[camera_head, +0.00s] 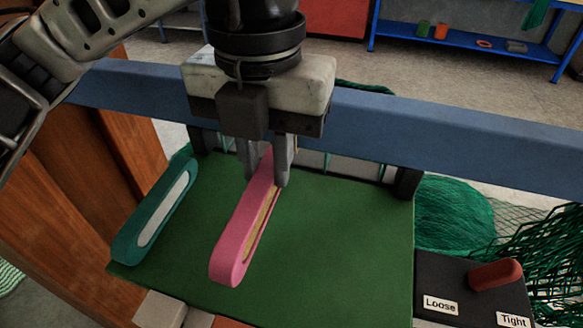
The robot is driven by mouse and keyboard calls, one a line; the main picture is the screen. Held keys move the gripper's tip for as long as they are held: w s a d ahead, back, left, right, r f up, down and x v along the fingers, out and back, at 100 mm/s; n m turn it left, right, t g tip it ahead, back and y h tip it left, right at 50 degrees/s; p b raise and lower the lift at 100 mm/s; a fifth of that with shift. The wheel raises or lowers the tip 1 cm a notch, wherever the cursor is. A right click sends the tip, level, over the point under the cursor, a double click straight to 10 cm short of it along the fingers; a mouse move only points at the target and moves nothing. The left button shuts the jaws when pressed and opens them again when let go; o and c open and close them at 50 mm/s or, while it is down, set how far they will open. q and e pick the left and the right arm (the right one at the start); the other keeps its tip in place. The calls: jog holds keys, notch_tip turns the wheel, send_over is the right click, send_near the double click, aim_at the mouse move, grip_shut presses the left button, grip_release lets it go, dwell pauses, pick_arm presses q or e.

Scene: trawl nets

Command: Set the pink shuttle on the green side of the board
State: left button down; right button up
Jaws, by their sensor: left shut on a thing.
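The pink shuttle (232,240) is a long rounded piece with a tan inset. My left gripper (266,178) is shut on its far end, with one finger on each side. The shuttle is over the green surface of the board (345,240), its near end pointing down-left in the picture. I cannot tell whether it touches the board or hangs just above it. A teal shuttle (133,243) with a pale inset lies along the board's left edge. A small reddish patch shows at the bottom edge of the picture. My right gripper is not in view.
A blue beam (430,130) runs behind the board. A dark box (445,275) with a red handle (495,274) and "Loose" and "Tight" labels stands at right, near green netting (450,215). Brown wood (65,215) is at left. The board's right half is clear.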

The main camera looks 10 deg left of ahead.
pick_arm(q)
jog(key=f+b, duration=0.1)
jog(key=w+f+b, duration=0.1)
jog(key=f, duration=0.1)
jog(key=w+f+b, duration=0.1)
jog(key=f, duration=0.1)
jog(key=shift+d+f, duration=0.15)
jog(key=shift+d, duration=0.15)
jog(key=shift+s+f, duration=0.1)
jog(key=shift+s, duration=0.15)
jog(key=shift+f+b, duration=0.15)
jog(key=shift+b, duration=0.15)
jog(key=c, duration=1.3)
grip_release()
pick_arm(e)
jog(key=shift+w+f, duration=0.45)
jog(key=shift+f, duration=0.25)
pick_arm(q)
jog(key=shift+r+p, duration=0.45)
notch_tip(320, 180, up, 12)
jog(key=shift+f, duration=0.15)
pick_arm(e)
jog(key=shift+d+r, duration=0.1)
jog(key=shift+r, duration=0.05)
